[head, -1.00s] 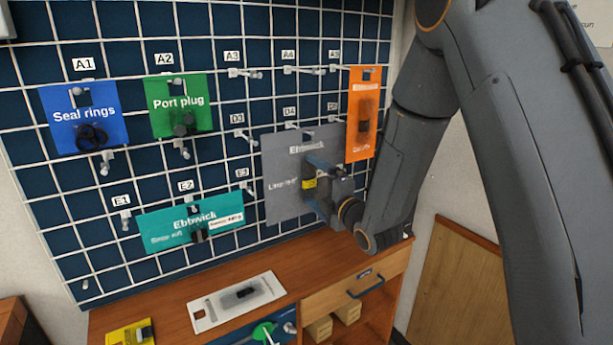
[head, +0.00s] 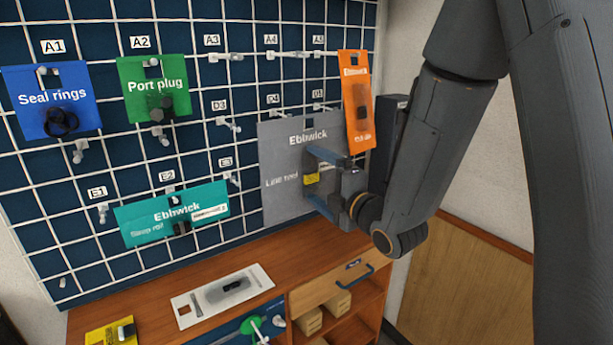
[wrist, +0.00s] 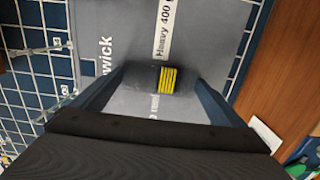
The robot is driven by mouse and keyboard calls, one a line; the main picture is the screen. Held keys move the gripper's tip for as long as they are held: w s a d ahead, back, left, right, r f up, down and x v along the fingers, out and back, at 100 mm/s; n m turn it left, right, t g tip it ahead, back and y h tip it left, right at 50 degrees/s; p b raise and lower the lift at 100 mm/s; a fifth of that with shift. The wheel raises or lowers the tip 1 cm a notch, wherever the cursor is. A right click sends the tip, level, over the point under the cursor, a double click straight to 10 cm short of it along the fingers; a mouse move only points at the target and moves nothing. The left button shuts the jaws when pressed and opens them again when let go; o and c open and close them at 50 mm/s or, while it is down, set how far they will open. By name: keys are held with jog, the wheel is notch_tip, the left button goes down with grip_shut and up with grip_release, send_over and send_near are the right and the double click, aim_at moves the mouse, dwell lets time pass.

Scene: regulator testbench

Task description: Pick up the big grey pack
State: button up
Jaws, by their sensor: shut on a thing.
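The big grey pack (head: 283,163) is a flat grey card marked "Ebbwick" at the right of the wall grid. It also fills the middle of the wrist view (wrist: 125,58), where a label reads "Heavy 400". A dark block with a yellow striped label (wrist: 166,79) sits on its front. My gripper (head: 318,180) is shut on the pack, with its blue fingers around this dark part. In the wrist view the fingers (wrist: 160,88) lie on both sides of it. The pack hangs upright in front of the grid. I cannot tell whether it still touches its hook.
An orange pack (head: 358,105) hangs close at the pack's upper right. Blue (head: 48,95), green (head: 150,88) and teal (head: 172,213) packs hang to the left. Bare hooks (head: 228,124) stick out nearby. A wooden bench (head: 150,285) below holds a white card (head: 222,291) and a yellow card (head: 110,331).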

jog(key=p+v, duration=0.7)
jog(key=v, duration=0.3)
jog(key=shift+p, duration=0.35)
dwell(0.6)
